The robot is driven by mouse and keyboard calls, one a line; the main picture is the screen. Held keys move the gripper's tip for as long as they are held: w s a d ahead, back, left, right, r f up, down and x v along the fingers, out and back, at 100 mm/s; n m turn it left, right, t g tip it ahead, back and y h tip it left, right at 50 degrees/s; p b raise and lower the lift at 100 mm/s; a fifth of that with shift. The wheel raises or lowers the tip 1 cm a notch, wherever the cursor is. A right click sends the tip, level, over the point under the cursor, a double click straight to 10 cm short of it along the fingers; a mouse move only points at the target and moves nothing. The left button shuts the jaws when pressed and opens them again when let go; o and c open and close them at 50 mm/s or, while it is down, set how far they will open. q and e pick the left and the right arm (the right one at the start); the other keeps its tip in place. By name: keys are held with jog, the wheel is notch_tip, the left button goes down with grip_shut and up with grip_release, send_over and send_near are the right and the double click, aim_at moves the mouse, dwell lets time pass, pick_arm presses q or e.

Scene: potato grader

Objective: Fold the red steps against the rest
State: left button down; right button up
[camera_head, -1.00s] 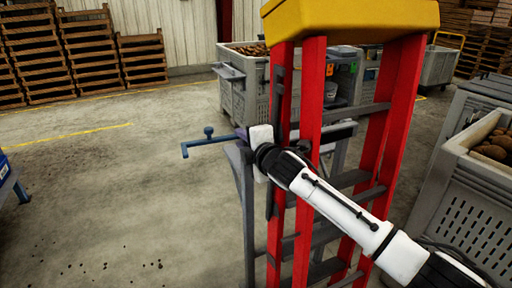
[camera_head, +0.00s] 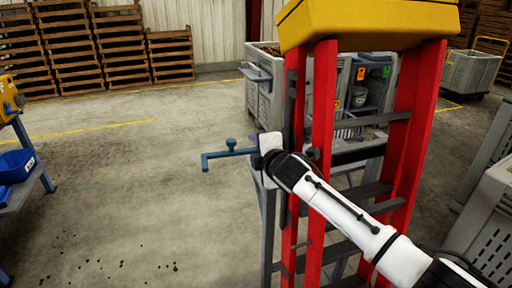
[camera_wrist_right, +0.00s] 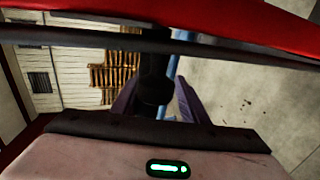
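The red steps (camera_head: 322,120) stand upright with a yellow top (camera_head: 370,22), red rails and dark treads. Their front and back rails are spread apart. My right gripper (camera_wrist_right: 162,95) is by the left side of the steps; in the head view its fingers are hidden behind its white hand. The wrist view shows its two fingers apart, with a dark upright part between or behind them. A red rail and a dark bar cross above them. A grey post (camera_head: 266,215) with a blue crank handle (camera_head: 230,153) stands beside the steps; whether it is the rest, I cannot tell. My left gripper is not in view.
A grey crate (camera_head: 262,85) stands behind the steps. Another grey crate (camera_head: 482,215) is close on the right. A blue bench (camera_head: 40,180) is at the left edge. Wooden crates (camera_head: 118,45) are stacked at the back.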

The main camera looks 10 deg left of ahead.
jog(key=shift+d+r, duration=0.1)
dwell(0.3)
jog(key=v, duration=1)
jog(key=shift+s, duration=0.15)
jog(key=s+d+f+m+g+h, duration=0.1)
jog(key=s+d+f+m+g, duration=0.1)
jog(key=s+d+f+m, duration=0.55)
jog(key=s+d+f+m+g+h, duration=0.25)
jog(key=s+f+m, duration=0.25)
jog(key=s+f, duration=0.5)
jog(key=s+d+f+m+g+h, duration=0.15)
jog(key=s+d+f+m, duration=0.25)
jog(key=s+d, duration=0.55)
jog(key=s+d+f+m+g+h, duration=0.1)
jog(key=s+d+f+m+g, duration=0.35)
jog(key=s, duration=0.85)
jog(key=w+a+f+t+y, duration=0.2)
jog(key=f+t, duration=0.4)
jog(key=f, duration=0.5)
jog(key=shift+w+a, duration=0.35)
jog(key=shift+w, duration=0.25)
